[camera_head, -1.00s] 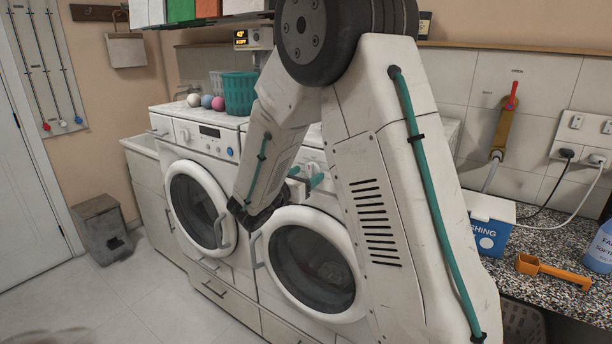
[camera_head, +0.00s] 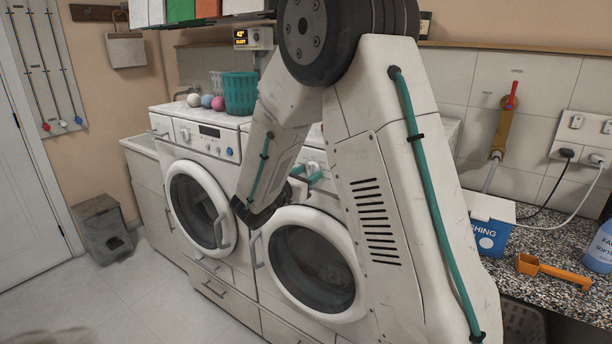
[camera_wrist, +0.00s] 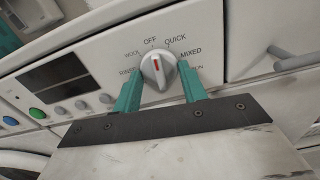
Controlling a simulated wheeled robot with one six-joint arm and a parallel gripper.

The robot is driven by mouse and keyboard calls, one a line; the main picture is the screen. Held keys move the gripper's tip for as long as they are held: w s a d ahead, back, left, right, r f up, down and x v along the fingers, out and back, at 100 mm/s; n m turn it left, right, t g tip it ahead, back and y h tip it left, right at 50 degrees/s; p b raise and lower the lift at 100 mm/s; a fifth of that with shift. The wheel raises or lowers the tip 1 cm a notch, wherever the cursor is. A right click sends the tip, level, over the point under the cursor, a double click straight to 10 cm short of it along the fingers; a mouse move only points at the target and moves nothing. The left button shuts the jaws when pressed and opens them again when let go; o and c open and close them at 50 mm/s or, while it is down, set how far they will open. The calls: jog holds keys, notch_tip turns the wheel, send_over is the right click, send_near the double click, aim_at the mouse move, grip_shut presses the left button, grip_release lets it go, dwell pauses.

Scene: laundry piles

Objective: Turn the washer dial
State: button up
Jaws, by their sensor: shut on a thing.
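The washer dial (camera_wrist: 157,62) is a round white knob with a red mark, in the middle of the wrist view. Labels such as OFF, QUICK, MIXED and WOOL ring it. The red mark points up, close to OFF. My gripper (camera_wrist: 159,80) is shut on the dial, with one teal finger on each side. In the head view my gripper (camera_head: 306,173) is at the control panel of the right washer (camera_head: 310,215), and my arm hides most of that panel. The dial is not clear there.
A second washer (camera_head: 203,145) stands at the left, with a teal basket (camera_head: 240,93) and several balls on top. A speckled counter (camera_head: 555,285) at the right holds a blue-white box (camera_head: 488,225), an orange scoop (camera_head: 550,268) and a bottle (camera_head: 600,248). The floor at left is open.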

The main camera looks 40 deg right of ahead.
jog(key=m, duration=0.6)
jog(key=shift+m, duration=0.3)
jog(key=m, duration=0.3)
jog(key=shift+m, duration=0.4)
jog(key=m, duration=0.3)
jog(key=shift+w+m, duration=0.1)
jog(key=shift+m, duration=0.2)
jog(key=m, duration=0.4)
jog(key=shift+r, duration=0.1)
jog(key=shift+m, duration=2.4)
jog(key=o, duration=1)
jog(key=shift+c, duration=0.2)
jog(key=shift+a, duration=0.1)
